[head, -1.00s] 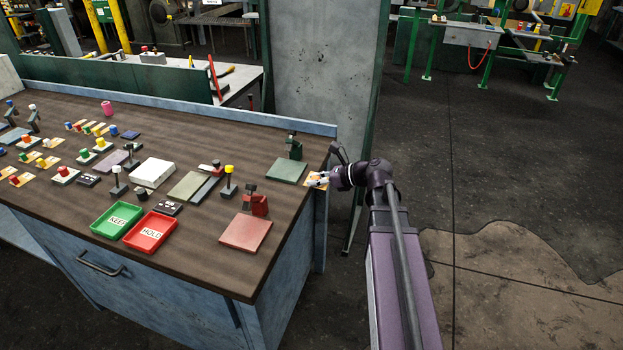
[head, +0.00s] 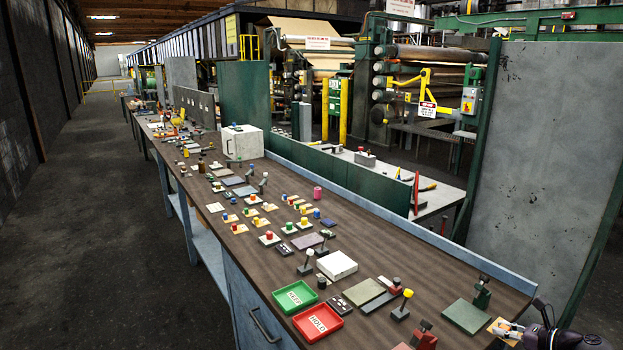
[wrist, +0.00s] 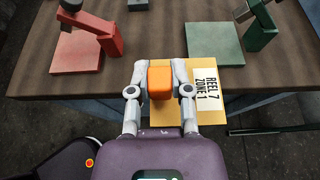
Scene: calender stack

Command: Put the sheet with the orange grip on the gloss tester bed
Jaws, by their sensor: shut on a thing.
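My gripper (wrist: 160,80) is shut on the orange grip (wrist: 160,82) of a tan sheet (wrist: 226,90) with a white label reading REEL 7 ZONE 1. The sheet also shows in the head view (head: 499,334), at the lower right beside the bench end. In the wrist view, a red device with a flat bed (wrist: 76,52) stands ahead left and a green device with a flat bed (wrist: 215,42) ahead right. Both beds look empty. No readable label tells which device is the gloss tester.
The long brown bench (head: 380,237) holds many small coloured-grip sheets and devices. A green KEEP tray (head: 295,296) and a red HOLD tray (head: 318,322) sit near its front edge. A white box (head: 337,265) and yellow-topped post (head: 402,304) stand nearby. A blue ledge runs along the back.

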